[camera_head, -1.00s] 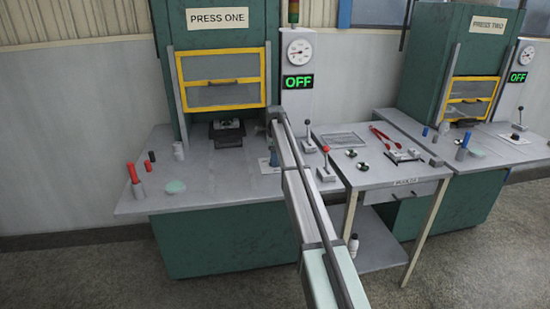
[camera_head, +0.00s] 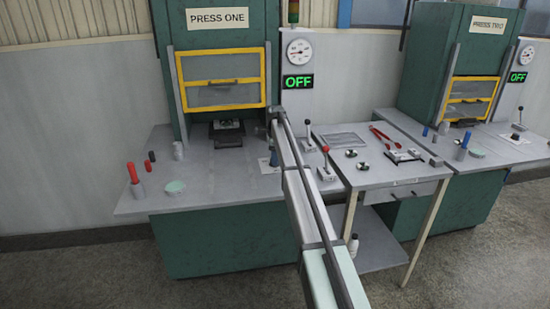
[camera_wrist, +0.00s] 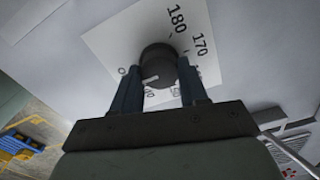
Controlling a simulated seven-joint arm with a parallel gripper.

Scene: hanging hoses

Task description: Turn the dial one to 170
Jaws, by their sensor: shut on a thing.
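Dial one shows in the wrist view as a dark round knob (camera_wrist: 157,56) with a short white pointer mark on its near side. It sits on a white scale card (camera_wrist: 113,42) with printed numbers; 180 and 170 are readable at the upper right. Other numbers near the pointer are partly hidden by my fingers, so I cannot tell the exact reading. My gripper (camera_wrist: 158,68) is shut on the knob, one finger on each side. In the head view my arm covers most of the dial, beside press one (camera_head: 220,60).
A side table (camera_head: 375,180) holds red tongs (camera_head: 381,134) and small metal parts. Red and black cylinders stand at the bench's left. Both press displays, including the near one (camera_head: 298,82), read OFF.

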